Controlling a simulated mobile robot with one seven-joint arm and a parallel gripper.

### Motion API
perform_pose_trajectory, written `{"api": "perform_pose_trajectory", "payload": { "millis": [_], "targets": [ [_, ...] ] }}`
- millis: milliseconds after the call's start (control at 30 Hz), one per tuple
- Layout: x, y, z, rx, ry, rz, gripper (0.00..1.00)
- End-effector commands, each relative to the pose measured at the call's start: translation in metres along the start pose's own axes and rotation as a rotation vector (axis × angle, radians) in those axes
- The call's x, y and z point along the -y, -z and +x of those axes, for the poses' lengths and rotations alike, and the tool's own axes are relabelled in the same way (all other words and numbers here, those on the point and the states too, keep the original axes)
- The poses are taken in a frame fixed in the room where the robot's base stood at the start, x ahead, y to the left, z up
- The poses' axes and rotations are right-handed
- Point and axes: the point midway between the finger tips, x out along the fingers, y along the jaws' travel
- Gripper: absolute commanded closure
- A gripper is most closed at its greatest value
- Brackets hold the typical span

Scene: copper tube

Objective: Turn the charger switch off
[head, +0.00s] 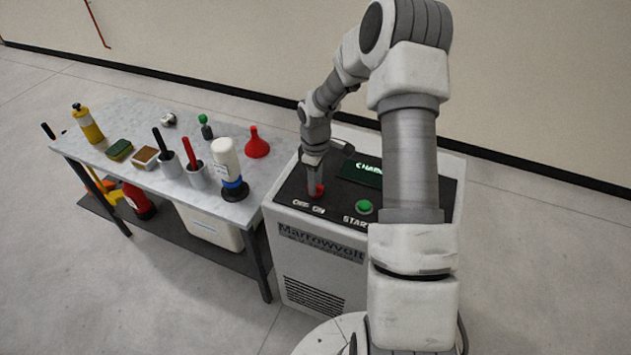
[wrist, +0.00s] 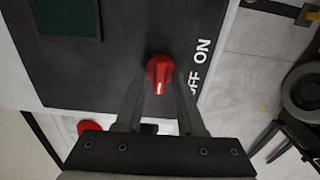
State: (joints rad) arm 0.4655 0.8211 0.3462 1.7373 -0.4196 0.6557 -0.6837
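The red switch knob (wrist: 160,72) sits on the dark top panel of the charger (head: 323,242), beside the OFF and ON lettering. It also shows in the head view (head: 319,190), just under my gripper. In the wrist view its white pointer mark points toward the bottom of the picture, on the OFF side. My gripper (wrist: 160,78) has one finger on each side of the knob. Little or no gap shows, so I cannot tell whether the fingers press on it. The right finger partly covers the OFF lettering.
A green START button (head: 364,208) is right of the knob, and a green display (head: 361,174) is behind. A marble-topped table (head: 118,112) stands close on the left, holding bottles, cups, brushes and a red funnel (head: 257,143). The floor in front is clear.

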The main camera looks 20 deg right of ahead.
Motion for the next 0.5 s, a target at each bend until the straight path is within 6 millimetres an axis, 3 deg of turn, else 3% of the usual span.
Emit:
{"api": "perform_pose_trajectory", "payload": {
  "millis": [333, 500],
  "targets": [
    [0.000, 0.000, 0.000, 0.000, 0.001, 0.002, 0.50],
    [-0.001, 0.000, -0.015, 0.000, -0.003, 0.002, 0.50]
  ]
}}
